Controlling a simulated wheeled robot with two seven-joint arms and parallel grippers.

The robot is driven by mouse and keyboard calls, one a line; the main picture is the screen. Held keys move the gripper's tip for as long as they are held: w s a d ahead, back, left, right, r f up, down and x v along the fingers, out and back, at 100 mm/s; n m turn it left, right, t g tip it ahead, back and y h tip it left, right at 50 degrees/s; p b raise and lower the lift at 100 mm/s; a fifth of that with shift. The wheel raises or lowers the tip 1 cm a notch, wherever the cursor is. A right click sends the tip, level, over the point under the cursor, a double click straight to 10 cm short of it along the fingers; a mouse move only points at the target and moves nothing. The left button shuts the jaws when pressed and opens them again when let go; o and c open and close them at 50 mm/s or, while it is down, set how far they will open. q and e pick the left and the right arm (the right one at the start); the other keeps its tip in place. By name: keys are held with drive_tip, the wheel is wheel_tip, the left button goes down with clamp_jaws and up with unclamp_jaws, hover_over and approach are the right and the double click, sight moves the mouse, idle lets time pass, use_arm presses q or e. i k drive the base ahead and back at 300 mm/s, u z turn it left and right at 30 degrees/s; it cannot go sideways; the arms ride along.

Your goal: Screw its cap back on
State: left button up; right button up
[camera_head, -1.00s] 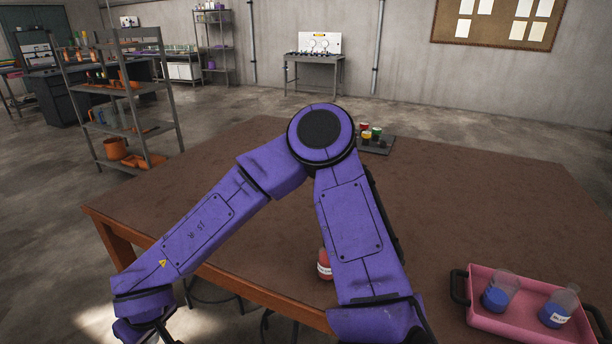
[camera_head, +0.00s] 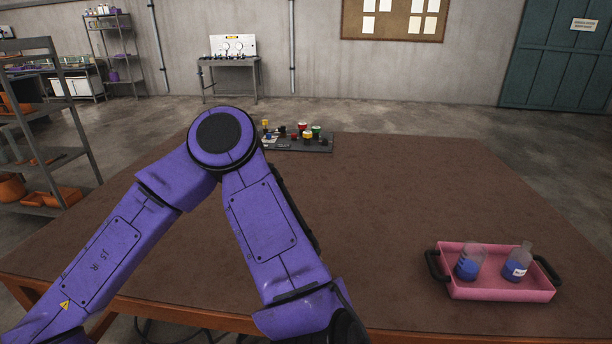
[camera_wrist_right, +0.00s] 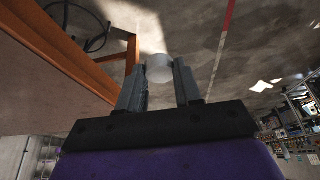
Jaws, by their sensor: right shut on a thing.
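In the right wrist view my right gripper (camera_wrist_right: 160,82) is shut on a pale, round, cap-like thing (camera_wrist_right: 159,69), held between the fingertips over the floor beside the table. I cannot tell for certain that it is a cap. In the head view a clear bottle (camera_head: 516,270) with a white label and blue contents stands in the pink tray (camera_head: 500,294) at the right; I see no cap on it. A clear vessel (camera_head: 468,266) with blue contents stands to its left. My purple arm fills the left front; neither gripper shows in the head view.
A dark tray (camera_head: 322,146) with several small coloured items stands at the table's back. The brown tabletop (camera_head: 400,200) is clear between the trays. In the wrist view the orange table frame (camera_wrist_right: 75,65) is close at the left. Shelves (camera_head: 50,130) stand at the far left.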

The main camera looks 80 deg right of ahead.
sight(518, 261)
drive_tip(key=z, duration=4.05)
